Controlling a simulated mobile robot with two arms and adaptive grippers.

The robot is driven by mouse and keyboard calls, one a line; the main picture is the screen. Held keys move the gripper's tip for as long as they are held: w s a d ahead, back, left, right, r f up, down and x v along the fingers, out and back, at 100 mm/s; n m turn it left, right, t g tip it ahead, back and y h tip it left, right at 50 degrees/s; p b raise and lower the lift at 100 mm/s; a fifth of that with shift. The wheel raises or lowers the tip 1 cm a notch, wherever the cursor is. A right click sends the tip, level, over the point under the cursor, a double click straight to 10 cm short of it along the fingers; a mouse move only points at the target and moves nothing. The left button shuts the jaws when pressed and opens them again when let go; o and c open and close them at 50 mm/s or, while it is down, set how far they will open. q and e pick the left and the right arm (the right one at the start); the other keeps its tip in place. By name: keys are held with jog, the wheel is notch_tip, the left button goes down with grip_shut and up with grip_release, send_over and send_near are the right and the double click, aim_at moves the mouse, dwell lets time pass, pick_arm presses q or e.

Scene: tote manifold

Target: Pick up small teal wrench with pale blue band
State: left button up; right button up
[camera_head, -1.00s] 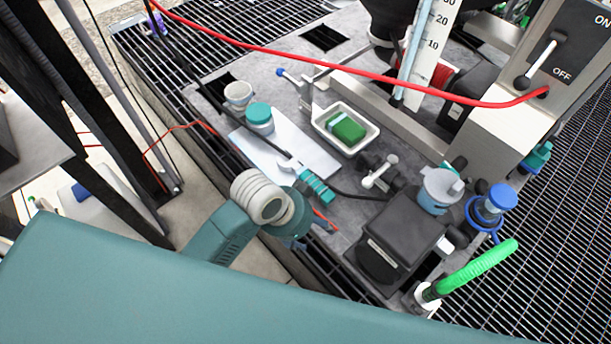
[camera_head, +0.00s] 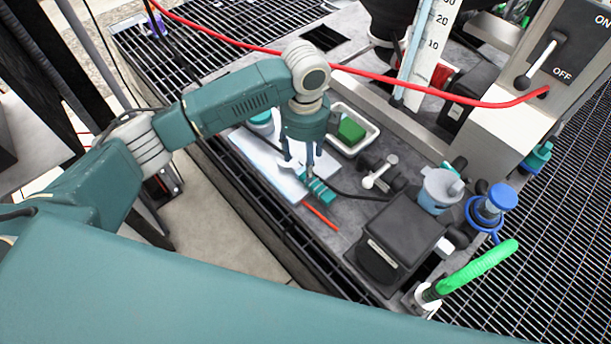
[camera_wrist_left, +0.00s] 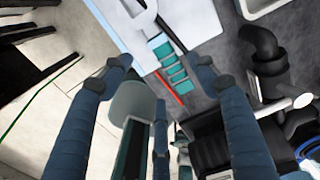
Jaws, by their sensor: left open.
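The teal wrench (camera_head: 319,191) lies at the front edge of a white sheet on the grey deck. Its ridged teal handle (camera_wrist_left: 172,64) also shows in the left wrist view, with pale lines across it. Its pale head is partly hidden by my gripper in the head view. My left gripper (camera_head: 301,168) points down over the wrench and is open. In the left wrist view its fingertips (camera_wrist_left: 165,64) stand apart with the handle showing between them; I cannot tell the height gap. My right gripper is not in view.
A white tray with a green block (camera_head: 351,130) sits just behind. A black box (camera_head: 400,240), a valve with a white handle (camera_head: 380,172) and a black cable lie to the right. A red stick (camera_head: 320,217) lies in front. A red hose (camera_head: 430,87) crosses above.

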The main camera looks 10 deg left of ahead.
pick_arm(q)
jog(key=f, duration=0.9)
jog(key=shift+d, duration=0.2)
jog(key=c, duration=1.4)
